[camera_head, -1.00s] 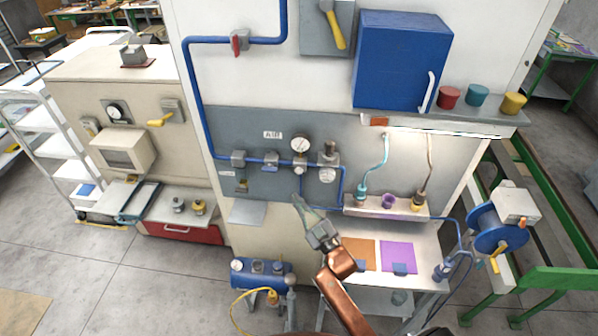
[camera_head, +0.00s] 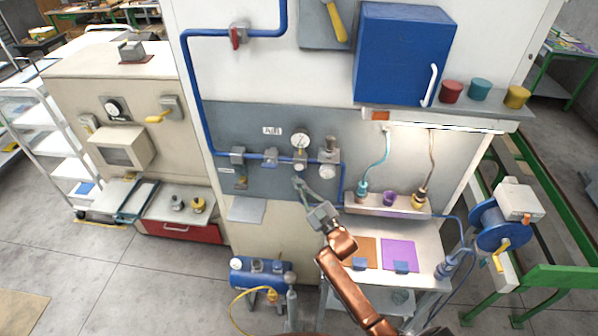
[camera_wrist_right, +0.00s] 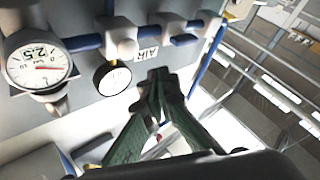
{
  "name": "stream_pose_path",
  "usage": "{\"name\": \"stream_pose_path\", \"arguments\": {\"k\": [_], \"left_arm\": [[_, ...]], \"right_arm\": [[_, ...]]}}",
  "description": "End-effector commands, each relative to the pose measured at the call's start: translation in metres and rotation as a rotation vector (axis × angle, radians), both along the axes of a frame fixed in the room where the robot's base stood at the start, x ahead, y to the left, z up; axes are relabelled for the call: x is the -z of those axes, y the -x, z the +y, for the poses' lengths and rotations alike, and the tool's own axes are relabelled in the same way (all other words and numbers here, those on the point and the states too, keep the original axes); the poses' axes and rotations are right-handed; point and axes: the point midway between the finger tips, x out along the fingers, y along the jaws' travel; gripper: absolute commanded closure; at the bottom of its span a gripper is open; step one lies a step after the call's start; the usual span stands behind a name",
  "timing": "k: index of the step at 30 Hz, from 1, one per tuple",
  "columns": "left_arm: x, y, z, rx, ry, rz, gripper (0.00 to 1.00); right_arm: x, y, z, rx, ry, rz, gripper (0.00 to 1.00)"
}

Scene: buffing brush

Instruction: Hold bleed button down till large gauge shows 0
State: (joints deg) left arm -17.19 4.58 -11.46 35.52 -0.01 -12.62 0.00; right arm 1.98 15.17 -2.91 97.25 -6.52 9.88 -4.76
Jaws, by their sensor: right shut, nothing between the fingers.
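A closer dial (camera_wrist_right: 38,57) is marked 2.5. A fitting (camera_head: 300,162) joins the pipe under the large gauge; I cannot clearly pick out the bleed button. My right gripper (camera_head: 297,182) is shut and empty, its tips just below this fitting; contact cannot be told. My left gripper is not in view.
A regulator (camera_head: 328,150) stands right of the gauge, and valves (camera_head: 270,158) sit left of it on the pipe. A small shelf (camera_head: 246,209) juts out at lower left. A fixture ledge (camera_head: 385,208) and a blue tank (camera_head: 258,271) are near my arm.

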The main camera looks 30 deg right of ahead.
Motion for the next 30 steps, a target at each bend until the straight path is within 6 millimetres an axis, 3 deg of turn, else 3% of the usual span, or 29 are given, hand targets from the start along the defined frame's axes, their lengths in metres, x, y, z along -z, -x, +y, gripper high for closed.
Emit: {"name": "stream_pose_path", "arguments": {"k": [10, 30], "left_arm": [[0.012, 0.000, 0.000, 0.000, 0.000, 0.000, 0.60], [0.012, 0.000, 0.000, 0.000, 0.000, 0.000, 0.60]], "right_arm": [[0.000, -0.025, -0.017, 0.000, 0.001, 0.000, 1.00], [-0.001, -0.026, -0.018, 0.001, 0.000, 0.000, 1.00]]}}
